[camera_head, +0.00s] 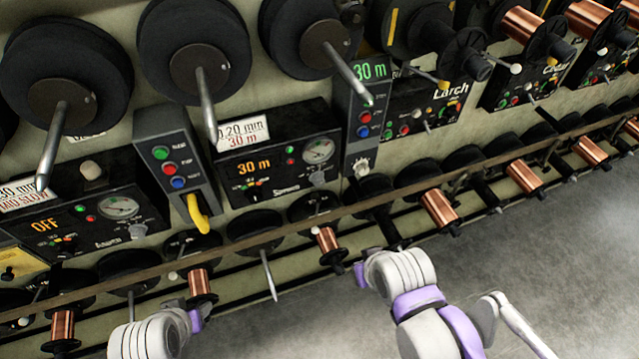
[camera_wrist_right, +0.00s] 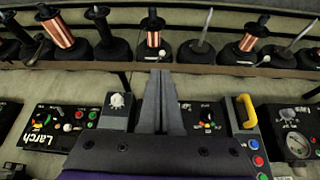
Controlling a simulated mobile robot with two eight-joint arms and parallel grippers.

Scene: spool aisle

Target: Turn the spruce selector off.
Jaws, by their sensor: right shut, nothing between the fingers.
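The Spruce panel (camera_head: 284,165) is a black box in the middle of the head view, with an orange "30 m" display. A small dark selector (camera_head: 255,194) sits low on it among coloured lights; it also shows in the right wrist view (camera_wrist_right: 207,118). A grey knob (camera_head: 318,178) is under its gauge. I cannot tell which way either points. My right gripper (camera_wrist_right: 160,75) is shut and empty, in front of the panel, and hides part of it; in the head view it is below the panel. My left gripper (camera_head: 178,304) is lower left, its fingers unclear.
A grey box with a yellow handle (camera_head: 198,212) stands left of the panel. Another box with a pale knob (camera_head: 361,167) stands right. The Aspen panel (camera_head: 90,220) reads "OFF". A rail (camera_head: 290,220) and several spools run below. Large dark reels (camera_head: 200,65) hang above.

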